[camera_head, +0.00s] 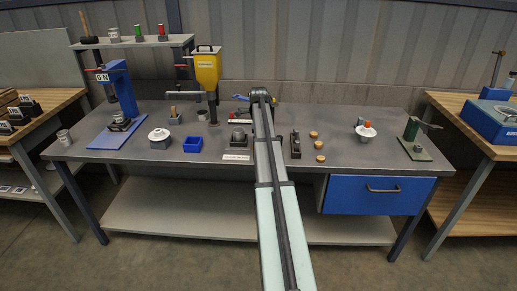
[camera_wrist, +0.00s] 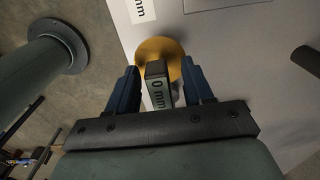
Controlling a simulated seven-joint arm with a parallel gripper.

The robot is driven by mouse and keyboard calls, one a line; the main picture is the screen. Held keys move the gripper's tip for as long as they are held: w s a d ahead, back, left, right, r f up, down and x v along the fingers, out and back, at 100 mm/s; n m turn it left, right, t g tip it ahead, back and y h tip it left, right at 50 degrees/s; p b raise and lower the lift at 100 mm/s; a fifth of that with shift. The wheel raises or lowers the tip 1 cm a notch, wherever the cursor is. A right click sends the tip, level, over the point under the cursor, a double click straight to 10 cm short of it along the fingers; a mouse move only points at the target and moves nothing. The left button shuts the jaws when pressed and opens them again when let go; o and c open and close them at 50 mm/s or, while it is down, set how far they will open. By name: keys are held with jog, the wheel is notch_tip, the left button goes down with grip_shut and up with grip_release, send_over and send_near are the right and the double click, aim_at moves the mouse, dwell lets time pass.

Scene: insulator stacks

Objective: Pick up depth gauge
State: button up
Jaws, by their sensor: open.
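My gripper (camera_wrist: 159,67) shows in the wrist view with its two blue fingers apart. A small grey upright block (camera_wrist: 156,88), its face marked "0 mm", stands between the fingers; it may be the depth gauge, but I cannot be sure. A gap shows beside it, and I cannot tell whether a finger touches it. A yellow-brown round disc (camera_wrist: 158,48) lies just beyond the block and is partly covered by it. In the head view my arm reaches over the workbench, and my gripper cannot be made out there.
In the wrist view a printed white label (camera_wrist: 140,9) lies near the disc.

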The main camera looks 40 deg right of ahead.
jog(key=shift+f, duration=0.2)
grip_shut()
dwell(0.3)
